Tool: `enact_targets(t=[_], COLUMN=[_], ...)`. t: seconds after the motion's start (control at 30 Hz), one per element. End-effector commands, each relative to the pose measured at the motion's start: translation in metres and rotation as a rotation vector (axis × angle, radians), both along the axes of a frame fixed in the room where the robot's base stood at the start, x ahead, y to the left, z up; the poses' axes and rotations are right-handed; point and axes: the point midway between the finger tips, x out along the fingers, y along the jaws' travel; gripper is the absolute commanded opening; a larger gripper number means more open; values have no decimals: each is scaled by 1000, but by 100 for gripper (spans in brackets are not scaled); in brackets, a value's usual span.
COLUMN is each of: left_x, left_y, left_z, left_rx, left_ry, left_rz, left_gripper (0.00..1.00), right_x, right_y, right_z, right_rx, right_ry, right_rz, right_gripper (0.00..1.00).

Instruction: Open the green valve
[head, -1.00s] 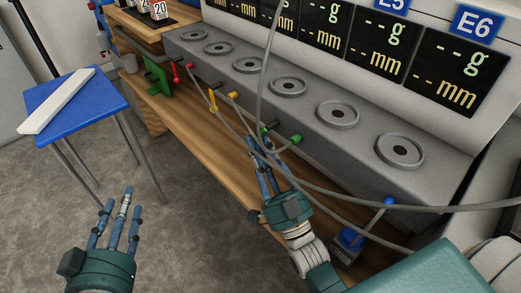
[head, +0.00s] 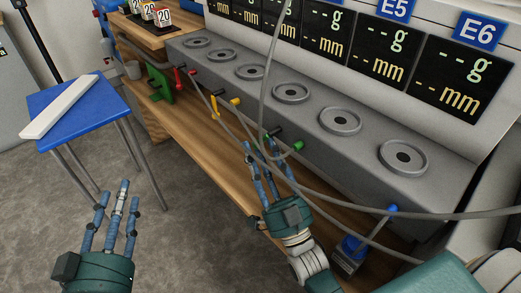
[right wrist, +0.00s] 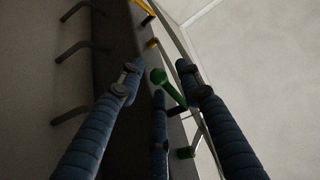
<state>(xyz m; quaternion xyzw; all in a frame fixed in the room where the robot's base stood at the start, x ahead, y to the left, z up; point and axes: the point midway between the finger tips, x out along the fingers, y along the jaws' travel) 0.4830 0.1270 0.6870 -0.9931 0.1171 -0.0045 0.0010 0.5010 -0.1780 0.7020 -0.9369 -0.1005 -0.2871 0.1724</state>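The green valve (head: 298,146) is on the front of the grey bench unit, below the row of round plates. The same fingers (right wrist: 160,100) show apart in the right wrist view; contact with the lever cannot be told. My left gripper (head: 119,192) is open and empty over the floor at lower left.
Red (head: 179,76) and yellow (head: 215,107) valves are farther left on the bench front. A blue-handled valve (head: 392,210) is at right. Grey hoses (head: 370,203) cross near my right gripper. A blue stool (head: 90,123) with a white bar stands left; floor between is clear.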

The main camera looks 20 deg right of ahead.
Motion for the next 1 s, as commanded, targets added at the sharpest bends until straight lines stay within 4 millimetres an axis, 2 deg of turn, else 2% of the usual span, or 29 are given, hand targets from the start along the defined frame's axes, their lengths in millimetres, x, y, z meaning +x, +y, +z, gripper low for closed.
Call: enact_targets(t=[0.17,0.27,0.7,0.83,1.0], left_x=[0,0,0,0,0], left_y=[1,1,0,0,0], left_z=[-1,-1,-1,-1,-1], left_rx=[0,0,0,0,0], left_ry=[1,1,1,1,1], left_rz=[1,1,1,0,0], left_gripper=[40,40,40,40,40], right_x=[-2,-9,-101,-118,-129], right_y=[0,-1,-11,-13,-14], right_z=[-3,-8,-8,-8,-7], right_rx=[0,-1,0,0,0], right_ry=[3,4,4,4,0], right_rz=[1,0,1,1,0], right_gripper=[35,35,35,35,35])
